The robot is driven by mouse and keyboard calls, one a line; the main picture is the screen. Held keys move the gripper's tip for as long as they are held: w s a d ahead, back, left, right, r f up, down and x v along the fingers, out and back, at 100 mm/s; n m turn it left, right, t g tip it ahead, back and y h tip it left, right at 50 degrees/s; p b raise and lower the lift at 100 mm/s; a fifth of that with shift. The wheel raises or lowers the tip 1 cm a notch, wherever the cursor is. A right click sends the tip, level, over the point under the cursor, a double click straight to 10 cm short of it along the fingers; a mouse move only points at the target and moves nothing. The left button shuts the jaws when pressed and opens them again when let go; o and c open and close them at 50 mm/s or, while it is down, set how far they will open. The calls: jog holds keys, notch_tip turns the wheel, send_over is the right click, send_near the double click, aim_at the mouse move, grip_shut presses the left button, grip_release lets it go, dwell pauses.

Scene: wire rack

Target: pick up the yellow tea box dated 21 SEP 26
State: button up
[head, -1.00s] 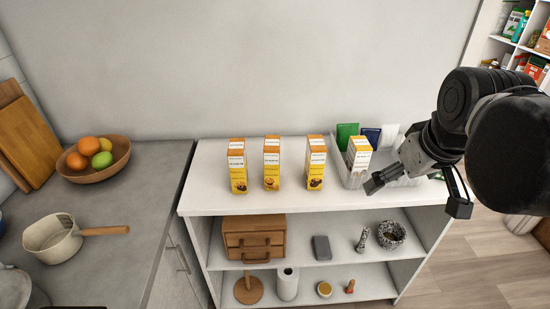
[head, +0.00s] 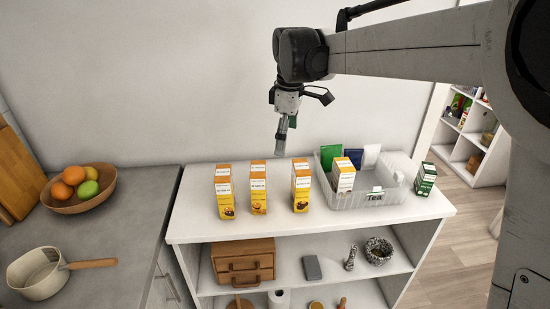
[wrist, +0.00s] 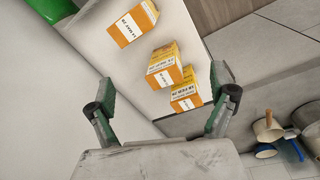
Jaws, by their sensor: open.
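Three yellow tea boxes with orange tops and white labels stand in a row on the white shelf top: a left one (head: 224,191), a middle one (head: 258,187) and a right one (head: 301,185). A fourth, paler box with an orange top (head: 344,176) stands in the clear tray. Their dates are too small to read surely in the head view. The wrist view shows three orange-topped boxes (wrist: 133,22) (wrist: 165,66) (wrist: 186,92), with printed labels I cannot read surely. My gripper (head: 282,143) is open and empty, pointing down above and behind the row; its green-padded fingers also show in the wrist view (wrist: 163,95).
The clear tray (head: 375,200), labelled "Tea", also holds a green packet (head: 330,155) and a dark blue packet (head: 353,158). A green box (head: 426,179) stands right of it. The wall is close behind the row. A fruit bowl (head: 78,203) and pan (head: 38,274) are on the left counter.

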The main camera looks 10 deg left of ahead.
aim_at(259, 167)
jog(key=w+a+f+n, duration=0.1)
jog(key=a, duration=0.1)
jog(key=w+a+f+n, duration=0.1)
jog(key=a+f, duration=0.1)
jog(key=a, duration=0.1)
jog(key=w+a+f+n+g, duration=0.1)
jog(key=w+a, duration=0.1)
jog(key=a, duration=0.1)
jog(key=shift+a+f+p, duration=0.2)
jog(key=shift+a+p, duration=0.05)
jog(key=shift+p, duration=0.15)
notch_tip(259, 167, down, 8)
jog(key=shift+s+f+p, duration=0.1)
jog(key=shift+p, duration=0.2)
jog(key=shift+s+a+f+p, duration=0.15)
jog(key=shift+f+p, duration=0.15)
jog(key=shift+f, duration=1.05)
jog(key=shift+s+f+p, duration=0.1)
jog(key=shift+f+p, duration=0.15)
jog(key=shift+f, duration=1.1)
jog(key=shift+c, duration=0.5)
jog(key=c, duration=1.2)
